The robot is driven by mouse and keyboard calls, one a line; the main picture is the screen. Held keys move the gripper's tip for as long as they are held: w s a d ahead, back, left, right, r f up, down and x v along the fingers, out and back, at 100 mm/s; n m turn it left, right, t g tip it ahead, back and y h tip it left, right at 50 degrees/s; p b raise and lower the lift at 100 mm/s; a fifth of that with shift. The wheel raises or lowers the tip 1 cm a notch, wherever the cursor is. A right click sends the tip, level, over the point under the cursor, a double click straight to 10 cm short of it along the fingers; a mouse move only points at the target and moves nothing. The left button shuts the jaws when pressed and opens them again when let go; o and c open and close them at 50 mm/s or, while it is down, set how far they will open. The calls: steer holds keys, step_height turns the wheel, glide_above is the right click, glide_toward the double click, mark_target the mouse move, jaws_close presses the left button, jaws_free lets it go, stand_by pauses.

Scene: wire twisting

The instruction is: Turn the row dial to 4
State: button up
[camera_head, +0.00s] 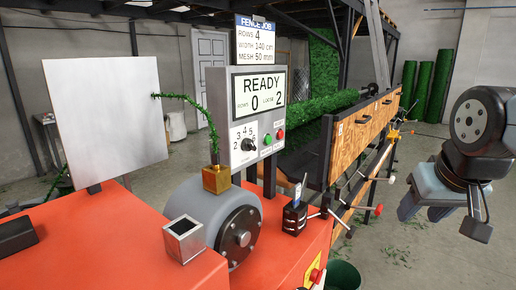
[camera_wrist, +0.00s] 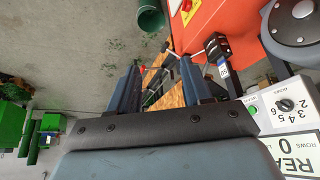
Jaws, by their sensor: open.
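The row dial (camera_head: 248,145) is a small dark knob on the grey control panel (camera_head: 226,112), with numbers around it. Its pointer is too small to read. The screen (camera_head: 258,92) above it shows READY, rows 0, and a second figure of 2. The dial also shows at the right edge of the wrist view (camera_wrist: 286,104). My gripper (camera_head: 445,212) hangs at the right of the head view, open and empty, well apart from the panel. In the wrist view its two fingers (camera_wrist: 160,88) stand apart with nothing between them.
A FENCE JOB sign (camera_head: 255,40) above reads rows 4. The orange machine (camera_head: 110,235), wooden bench (camera_head: 355,140) and clamp handles stand near the panel. Open floor lies below my gripper.

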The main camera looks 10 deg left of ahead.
steer(key=shift+o, duration=0.7)
steer(key=shift+w+d, duration=0.1)
steer(key=shift+w, duration=0.3)
steer(key=shift+o, duration=1)
steer(key=w+r+n+t+h, duration=0.1)
steer(key=w+n+t, duration=0.2)
steer(key=w, duration=0.8)
steer(key=shift+w+d+t, duration=0.15)
steer(key=shift+d+t, duration=0.25)
steer(key=w+a+r+n+t+y, duration=0.1)
steer(key=w+a+n+t+y, duration=0.25)
steer(key=w, duration=0.55)
steer(key=n+g+y, duration=0.4)
steer(key=n+y, duration=0.9)
steer(key=n, duration=0.3)
glide_toward(254, 147)
steer(key=x, duration=0.9)
steer(key=shift+w+a, duration=0.15)
steer(key=shift+a, duration=0.1)
steer(key=c, duration=1.1)
